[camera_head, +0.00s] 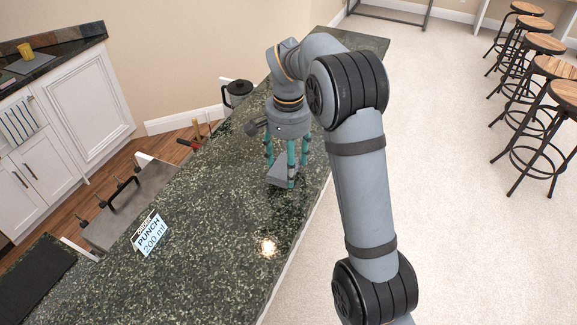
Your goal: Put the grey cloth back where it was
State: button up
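My gripper (287,168) points down over the dark green granite bar top (215,215), with its teal fingers spread around a small flat grey piece (280,174). This piece looks like the grey cloth, folded. It lies at or just above the bar top, below my gripper's palm. The fingers hide part of it. I cannot tell whether they press on it or only stand around it.
A sign reading "PUNCH 200 ml" (149,234) stands on the bar. A dark jug (238,92) and a red-handled item (190,142) are near the bar's left edge. A striped towel (18,122) hangs on the white cabinet. The bar's near part is mostly clear.

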jog(key=shift+f, duration=0.85)
jog(key=shift+f, duration=0.15)
jog(key=o, duration=1.1)
notch_tip(320, 180, up, 12)
jog(key=shift+r+p, duration=0.2)
jog(key=shift+p, duration=0.55)
